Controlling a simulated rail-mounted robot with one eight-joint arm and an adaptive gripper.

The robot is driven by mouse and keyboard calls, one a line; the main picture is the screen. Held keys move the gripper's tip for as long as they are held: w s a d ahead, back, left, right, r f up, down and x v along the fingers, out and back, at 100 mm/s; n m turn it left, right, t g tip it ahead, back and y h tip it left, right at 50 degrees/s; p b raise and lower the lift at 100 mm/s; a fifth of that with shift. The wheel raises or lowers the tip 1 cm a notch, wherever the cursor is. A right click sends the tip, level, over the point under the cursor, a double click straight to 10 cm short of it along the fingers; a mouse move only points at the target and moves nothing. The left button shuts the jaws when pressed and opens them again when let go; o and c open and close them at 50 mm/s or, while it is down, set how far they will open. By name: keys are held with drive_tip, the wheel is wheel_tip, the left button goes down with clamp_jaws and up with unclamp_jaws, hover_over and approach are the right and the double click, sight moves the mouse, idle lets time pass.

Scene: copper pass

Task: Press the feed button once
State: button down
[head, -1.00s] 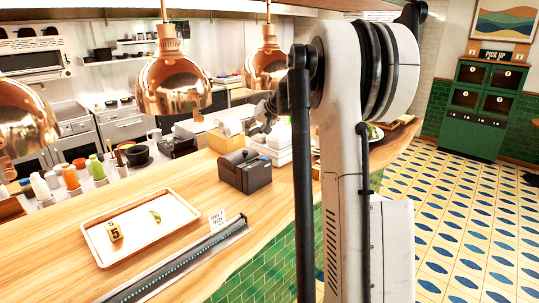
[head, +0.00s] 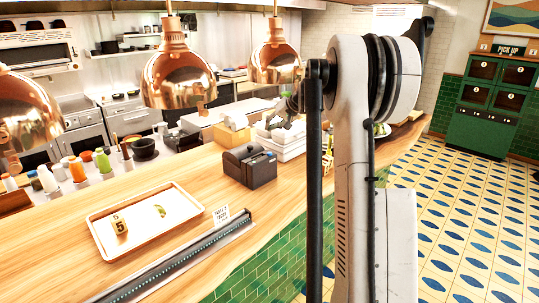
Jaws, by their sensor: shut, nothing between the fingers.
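A dark, boxy ticket printer (head: 248,166) stands on the wooden counter, just left of my arm. Its feed button is too small to make out. My gripper (head: 276,119) shows as a small dark grey shape beyond the printer and left of my arm's upright link, above the white containers. It is apart from the printer in the picture. It is shut and empty, and part of it is hidden behind my arm.
A tray (head: 112,252) with a number 5 marker (head: 119,224) and a lime wedge (head: 160,210) lies left on the counter (head: 50,232). A dark rail (head: 180,262) and small sign (head: 221,214) are in front. Copper lamps (head: 180,75) hang above. White containers (head: 283,143) stand behind the printer.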

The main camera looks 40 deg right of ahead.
sight(270, 153)
drive_tip(key=shift+f+b, duration=2)
drive_tip(key=shift+f, duration=2)
drive_tip(key=shift+f, duration=0.15)
drive_tip(key=shift+f+b, duration=0.3)
drive_tip(key=shift+b, duration=0.1)
drive_tip(key=shift+f+b, duration=0.35)
drive_tip(key=shift+f, duration=0.1)
drive_tip(key=shift+r, duration=0.15)
drive_tip(key=shift+r+p, duration=0.35)
drive_tip(key=shift+r, duration=0.4)
drive_tip(key=shift+r, duration=0.1)
drive_tip(key=shift+r+p, duration=1.15)
drive_tip(key=shift+r, duration=1.3)
